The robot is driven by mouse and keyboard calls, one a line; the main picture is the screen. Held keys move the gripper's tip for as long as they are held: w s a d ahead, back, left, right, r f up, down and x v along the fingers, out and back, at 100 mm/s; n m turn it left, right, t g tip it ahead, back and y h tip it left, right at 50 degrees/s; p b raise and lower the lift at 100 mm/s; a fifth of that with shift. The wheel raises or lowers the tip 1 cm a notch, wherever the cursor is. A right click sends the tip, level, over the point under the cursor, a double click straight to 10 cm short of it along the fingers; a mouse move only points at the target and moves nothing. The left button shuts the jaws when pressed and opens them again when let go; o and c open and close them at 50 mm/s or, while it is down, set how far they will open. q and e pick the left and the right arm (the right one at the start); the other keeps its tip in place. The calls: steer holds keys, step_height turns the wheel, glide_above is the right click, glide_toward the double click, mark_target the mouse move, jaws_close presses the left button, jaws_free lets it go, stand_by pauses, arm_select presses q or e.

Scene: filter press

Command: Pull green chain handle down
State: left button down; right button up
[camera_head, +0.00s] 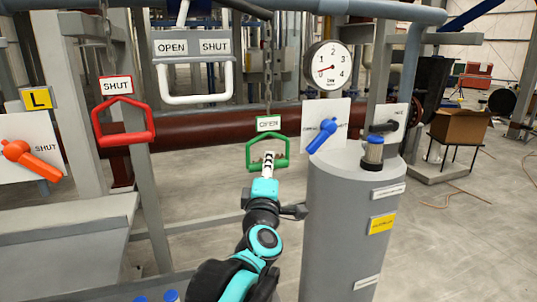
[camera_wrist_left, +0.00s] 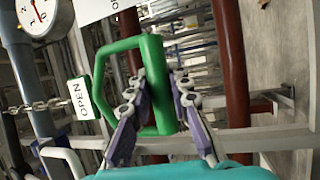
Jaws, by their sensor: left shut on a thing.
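The green chain handle (camera_head: 284,150) hangs from a chain (camera_head: 267,75) under a white OPEN tag (camera_head: 268,123) in the head view. My left gripper (camera_head: 268,165) reaches up to its lower bar and is shut on that bar. In the left wrist view the green handle (camera_wrist_left: 152,75) appears turned on its side, with the fingers of my left gripper (camera_wrist_left: 158,100) on either side of its bar. The OPEN tag (camera_wrist_left: 80,97) and chain (camera_wrist_left: 35,106) show at the left there. My right gripper is not in view.
A red SHUT handle (camera_head: 124,139) hangs to the left, and a white handle (camera_head: 195,98) hangs above under OPEN and SHUT labels.

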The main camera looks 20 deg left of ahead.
arm_select(q)
step_height(320, 180, down, 2)
steer(key=shift+f+b, duration=0.25)
steer(key=shift+b, duration=0.05)
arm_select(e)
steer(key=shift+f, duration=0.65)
arm_select(q)
steer(key=shift+d, duration=0.1)
steer(key=c, duration=1.4)
jaws_free()
steer(key=shift+o, duration=0.2)
steer(key=shift+s, duration=0.1)
steer(key=v, duration=1.2)
steer(key=shift+f, duration=0.1)
